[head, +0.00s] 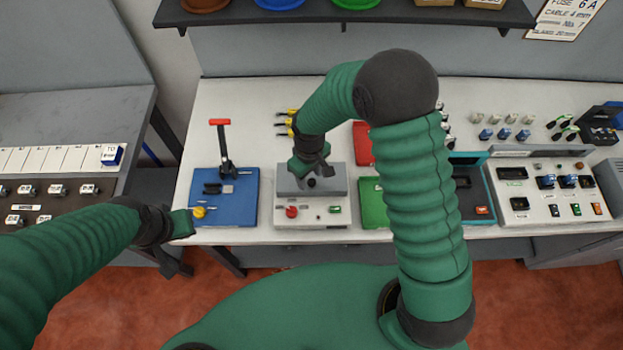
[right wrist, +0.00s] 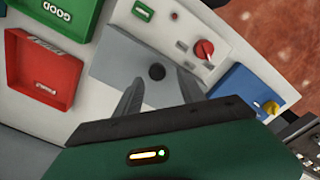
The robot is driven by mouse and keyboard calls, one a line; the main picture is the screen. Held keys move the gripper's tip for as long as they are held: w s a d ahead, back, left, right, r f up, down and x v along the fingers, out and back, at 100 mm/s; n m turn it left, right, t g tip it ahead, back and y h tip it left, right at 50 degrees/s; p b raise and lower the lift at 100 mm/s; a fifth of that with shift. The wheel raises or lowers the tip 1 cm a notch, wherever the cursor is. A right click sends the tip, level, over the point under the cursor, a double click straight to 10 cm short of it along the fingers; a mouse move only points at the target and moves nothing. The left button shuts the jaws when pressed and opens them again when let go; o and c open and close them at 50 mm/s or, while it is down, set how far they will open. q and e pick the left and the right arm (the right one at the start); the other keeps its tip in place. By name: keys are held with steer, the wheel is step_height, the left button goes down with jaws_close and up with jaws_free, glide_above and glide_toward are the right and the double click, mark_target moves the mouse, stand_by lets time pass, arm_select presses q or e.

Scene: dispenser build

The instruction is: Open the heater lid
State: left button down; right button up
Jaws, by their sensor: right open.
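The heater (head: 312,212) is a pale box on the bench with a red knob and a green button on its front. Its grey lid (head: 337,184) lies closed and has a small dark round knob (head: 312,183). In the right wrist view the lid (right wrist: 120,62) and its dark knob (right wrist: 157,71) lie just beyond the fingertips. My right gripper (head: 318,172) is open over the lid. Its two fingers (right wrist: 160,88) stand apart on either side of the knob, and I cannot tell whether they touch the lid. My left gripper (head: 188,222) is by the bench's front edge, its jaws unclear.
A blue unit (head: 240,205) with a red-handled lever (head: 220,135) stands left of the heater. A green tray (head: 372,205) and a red tray (head: 362,140) lie to its right, partly behind my right arm. A shelf (head: 400,12) overhangs the back.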

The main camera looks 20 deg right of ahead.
steer(key=shift+w+d+r+p, duration=0.15)
steer(key=shift+w+r+p, duration=0.9)
steer(key=shift+r, duration=0.1)
steer(key=r, duration=0.1)
steer(key=s+r+p, duration=0.1)
steer(key=r, duration=0.1)
steer(key=shift+s+d+p, duration=0.3)
steer(key=shift+s+p, duration=0.05)
steer(key=shift+p, duration=0.05)
steer(key=shift+s+r, duration=0.1)
steer(key=shift+r, duration=0.25)
steer(key=shift+r+p, duration=0.3)
steer(key=shift+p, duration=0.25)
steer(key=w+r+p, duration=0.1)
steer(key=r+p, duration=0.1)
arm_select(q)
step_height(320, 180, up, 15)
steer(key=w+p, duration=0.1)
steer(key=p, duration=0.6)
steer(key=shift+w+d+p, duration=0.25)
steer(key=shift+d+p, duration=0.05)
steer(key=shift+p, duration=0.05)
arm_select(e)
step_height(320, 180, up, 10)
glide_above(308, 179)
steer(key=s, duration=0.1)
steer(key=shift+s+d+f, duration=0.1)
steer(key=shift+s+d, duration=0.05)
steer(key=shift+s, duration=0.05)
